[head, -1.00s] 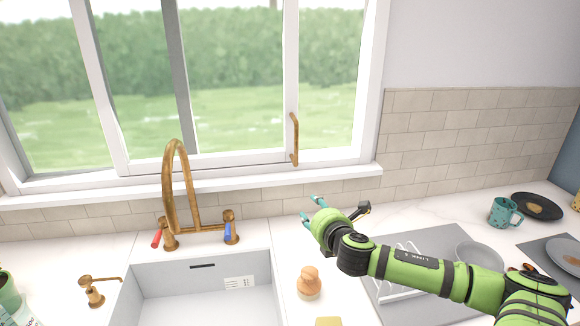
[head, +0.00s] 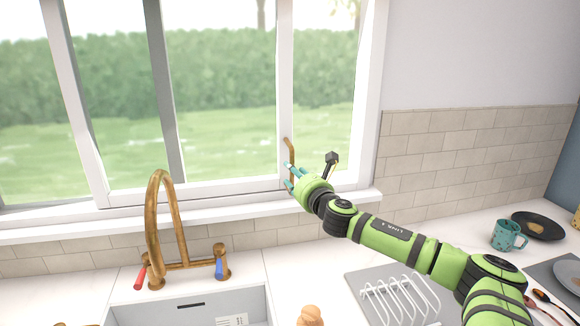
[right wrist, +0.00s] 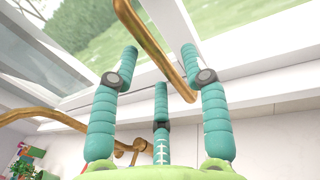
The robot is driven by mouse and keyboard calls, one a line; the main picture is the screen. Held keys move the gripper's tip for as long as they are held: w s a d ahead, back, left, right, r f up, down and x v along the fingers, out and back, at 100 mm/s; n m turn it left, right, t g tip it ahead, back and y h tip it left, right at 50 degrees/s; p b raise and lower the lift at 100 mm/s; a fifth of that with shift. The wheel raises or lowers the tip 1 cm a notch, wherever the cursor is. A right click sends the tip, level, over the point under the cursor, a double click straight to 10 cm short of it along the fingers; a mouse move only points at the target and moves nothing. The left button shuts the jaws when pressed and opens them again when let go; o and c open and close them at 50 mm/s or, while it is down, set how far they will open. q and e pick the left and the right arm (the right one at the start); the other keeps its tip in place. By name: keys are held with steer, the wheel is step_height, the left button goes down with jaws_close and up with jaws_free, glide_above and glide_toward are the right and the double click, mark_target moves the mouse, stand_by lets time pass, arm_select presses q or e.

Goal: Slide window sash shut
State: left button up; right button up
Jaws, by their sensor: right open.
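The white-framed window sash (head: 285,90) has a vertical brass handle (head: 290,147) low on its right stile. A strip of outdoor view shows between this stile and the right window jamb. My right gripper (head: 288,176) is at the lower part of the handle, its teal fingers spread. In the right wrist view, the handle (right wrist: 154,42) runs across the space between the open fingers (right wrist: 160,65). I cannot tell whether a finger touches it. My left gripper is not in view.
A tall brass tap (head: 160,215) stands left of my arm, behind the sink (head: 185,312). The white sill (head: 240,208) runs below the sash. A dish rack (head: 400,302), a teal mug (head: 508,236) and a dark plate (head: 540,226) are at the right.

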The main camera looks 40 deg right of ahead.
steer(key=shift+p+x, duration=0.45)
steer(key=shift+x, duration=0.65)
steer(key=shift+w, duration=0.3)
steer(key=shift+c, duration=1.2)
steer(key=shift+s, duration=0.1)
jaws_close()
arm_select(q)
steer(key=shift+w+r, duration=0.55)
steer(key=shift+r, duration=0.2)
